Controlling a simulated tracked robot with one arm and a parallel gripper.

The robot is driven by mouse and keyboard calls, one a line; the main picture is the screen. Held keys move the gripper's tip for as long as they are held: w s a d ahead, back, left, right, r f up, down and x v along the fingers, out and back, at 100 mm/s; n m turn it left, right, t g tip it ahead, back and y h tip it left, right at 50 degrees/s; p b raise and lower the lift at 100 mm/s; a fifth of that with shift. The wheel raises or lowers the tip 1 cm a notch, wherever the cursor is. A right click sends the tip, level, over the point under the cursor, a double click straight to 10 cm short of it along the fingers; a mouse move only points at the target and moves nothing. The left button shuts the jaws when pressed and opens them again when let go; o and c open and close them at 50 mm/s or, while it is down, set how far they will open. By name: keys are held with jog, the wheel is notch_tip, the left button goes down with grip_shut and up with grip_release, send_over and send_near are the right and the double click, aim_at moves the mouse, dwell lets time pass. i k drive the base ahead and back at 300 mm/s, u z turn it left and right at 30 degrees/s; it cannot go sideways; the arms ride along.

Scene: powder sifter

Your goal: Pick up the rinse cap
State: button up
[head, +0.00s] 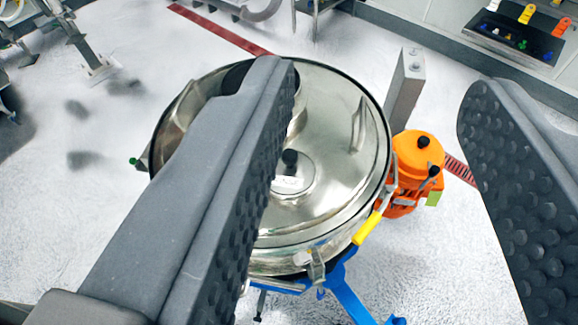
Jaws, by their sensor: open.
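My gripper (378,88) is open, with nothing between its two dark, studded fingers. The left finger crosses in front of a round steel sifter (330,110) and hides part of its lid. The right finger is at the right edge, over the floor in the picture. A small black knob (290,157) stands on a round plate on the lid, just right of the left finger. I cannot tell for sure which part is the rinse cap.
An orange motor (417,160) with a black knob on top sits right of the sifter. A yellow-handled clamp (367,228) and a blue frame (350,295) are at its lower right. A black board (515,35) with coloured pieces is at the top right. Pale floor surrounds the sifter.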

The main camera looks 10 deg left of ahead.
aim_at(295, 172)
jog(key=u, duration=1.1)
jog(key=k, duration=1.2)
jog(key=z, duration=1.25)
jog(key=i, duration=1)
jog(key=u, duration=0.05)
